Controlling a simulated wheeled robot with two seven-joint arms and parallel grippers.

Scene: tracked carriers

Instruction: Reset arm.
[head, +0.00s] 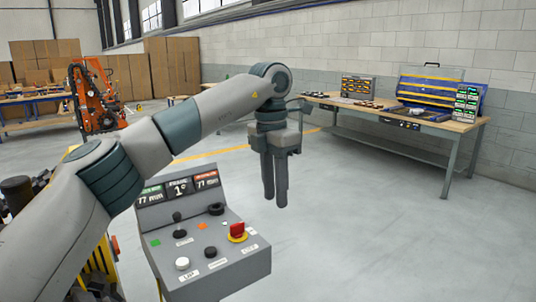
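My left arm comes in from the left and reaches across the middle of the head view. Its gripper (275,197) points straight down, above open floor and just beyond the control panel. The two fingers hang close together, and I see nothing between them; whether they fully meet is too small to tell. My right gripper does not show.
A grey control panel (213,263) with a joystick, knobs and a red switch (237,230) stands close below my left arm. A workbench (390,112) with a blue toolbox (433,91) lines the right wall. An orange machine (95,100) stands far left. The right floor is clear.

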